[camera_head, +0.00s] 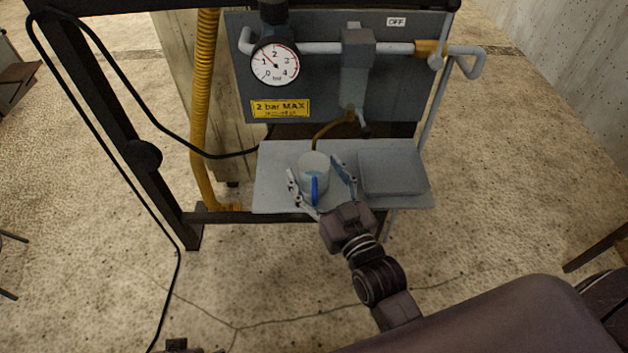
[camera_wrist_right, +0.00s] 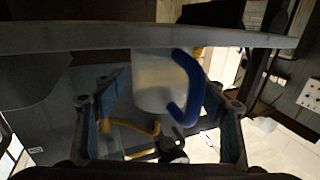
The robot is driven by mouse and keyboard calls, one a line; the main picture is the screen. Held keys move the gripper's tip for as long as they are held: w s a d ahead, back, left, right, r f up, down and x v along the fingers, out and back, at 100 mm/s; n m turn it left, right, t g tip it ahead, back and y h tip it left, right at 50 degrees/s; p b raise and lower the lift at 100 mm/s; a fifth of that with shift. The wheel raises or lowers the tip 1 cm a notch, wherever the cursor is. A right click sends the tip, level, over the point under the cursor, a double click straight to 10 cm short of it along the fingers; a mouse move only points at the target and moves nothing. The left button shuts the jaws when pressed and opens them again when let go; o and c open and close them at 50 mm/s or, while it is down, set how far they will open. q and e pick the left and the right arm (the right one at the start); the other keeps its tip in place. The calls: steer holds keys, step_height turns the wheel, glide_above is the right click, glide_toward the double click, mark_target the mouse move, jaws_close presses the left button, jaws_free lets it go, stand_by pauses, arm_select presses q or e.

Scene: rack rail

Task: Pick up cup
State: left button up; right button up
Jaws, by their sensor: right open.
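The cup (camera_head: 313,165), pale grey with a blue handle (camera_head: 314,188), stands upright on the grey shelf (camera_head: 280,190). My right gripper (camera_head: 320,177) is open, with one finger on each side of the cup and the handle facing my wrist. In the right wrist view, which looks upside down, the cup (camera_wrist_right: 152,85) lies between the spread fingers of my right gripper (camera_wrist_right: 160,100). Gaps show between the fingers and the cup there. The handle (camera_wrist_right: 186,88) is nearer the right finger.
A flat grey box (camera_head: 392,172) lies on the shelf to the right of the cup. Above hang a nozzle (camera_head: 362,125), a pipe and a pressure gauge (camera_head: 275,64). A yellow hose (camera_head: 203,100) and black cable run down at left. The floor in front is clear.

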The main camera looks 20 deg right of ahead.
steer(key=c, duration=1.3)
steer(key=shift+r, duration=0.1)
